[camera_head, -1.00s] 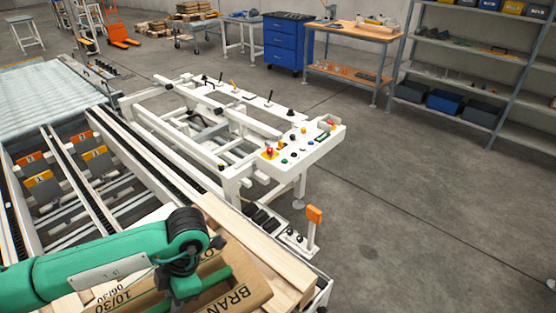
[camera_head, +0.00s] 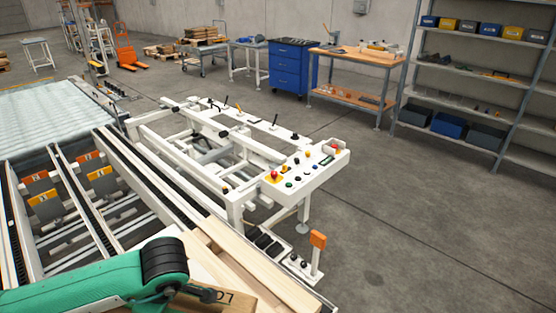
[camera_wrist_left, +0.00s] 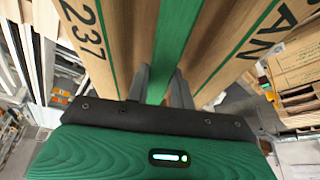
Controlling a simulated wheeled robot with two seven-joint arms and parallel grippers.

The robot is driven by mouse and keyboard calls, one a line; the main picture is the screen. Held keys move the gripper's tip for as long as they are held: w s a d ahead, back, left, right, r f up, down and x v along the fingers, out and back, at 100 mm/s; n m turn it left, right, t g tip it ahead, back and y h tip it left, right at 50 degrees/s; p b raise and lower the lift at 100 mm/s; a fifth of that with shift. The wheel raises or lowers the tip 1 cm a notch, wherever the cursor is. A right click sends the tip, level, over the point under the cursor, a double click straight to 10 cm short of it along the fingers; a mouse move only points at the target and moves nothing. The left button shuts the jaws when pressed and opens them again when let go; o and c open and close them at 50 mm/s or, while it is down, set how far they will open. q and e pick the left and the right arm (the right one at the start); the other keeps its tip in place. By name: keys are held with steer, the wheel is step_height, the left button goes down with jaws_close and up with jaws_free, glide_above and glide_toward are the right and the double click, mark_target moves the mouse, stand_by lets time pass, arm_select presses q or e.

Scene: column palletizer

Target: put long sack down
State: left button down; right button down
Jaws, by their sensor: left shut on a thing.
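The long sack (camera_wrist_left: 205,35) is brown with a green stripe and dark printing, and it fills much of the upper left wrist view. In the head view only a small brown, printed part of it (camera_head: 240,303) shows at the bottom edge, beside my green arm. My left gripper (camera_wrist_left: 161,78) is shut on the sack, its two grey fingers on either side of the green stripe. In the head view the fingers are out of sight. What lies under the sack is hidden. My right gripper is in neither view.
Pale wooden boards (camera_head: 262,272) lie beside the sack. A white roller frame (camera_head: 165,175) with a control panel (camera_head: 310,172) and an orange-topped post (camera_head: 317,240) stand ahead. Brown printed packages (camera_wrist_left: 297,65) show at right in the wrist view. Open floor lies to the right.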

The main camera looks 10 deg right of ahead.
arm_select(q)
steer(key=m, duration=0.1)
steer(key=w+a+r+m+t, duration=0.1)
steer(key=m, duration=0.1)
steer(key=shift+a+r+h, duration=0.1)
steer(key=shift+r+h, duration=0.15)
steer(key=shift+h, duration=0.05)
steer(key=r+m, duration=0.1)
steer(key=m, duration=0.1)
steer(key=w+a+m+t+h, duration=0.1)
steer(key=m, duration=0.1)
steer(key=shift+a+r, duration=0.2)
steer(key=shift+r, duration=0.15)
steer(key=m, duration=0.1)
steer(key=a+r+m+h, duration=0.1)
steer(key=m, duration=0.1)
steer(key=w+a+r+m+h, duration=0.1)
steer(key=shift+r+m+t, duration=0.25)
steer(key=shift+m+t, duration=0.05)
steer(key=shift+a+r+m, duration=0.1)
steer(key=shift+r+m, duration=0.15)
steer(key=shift+m, duration=0.35)
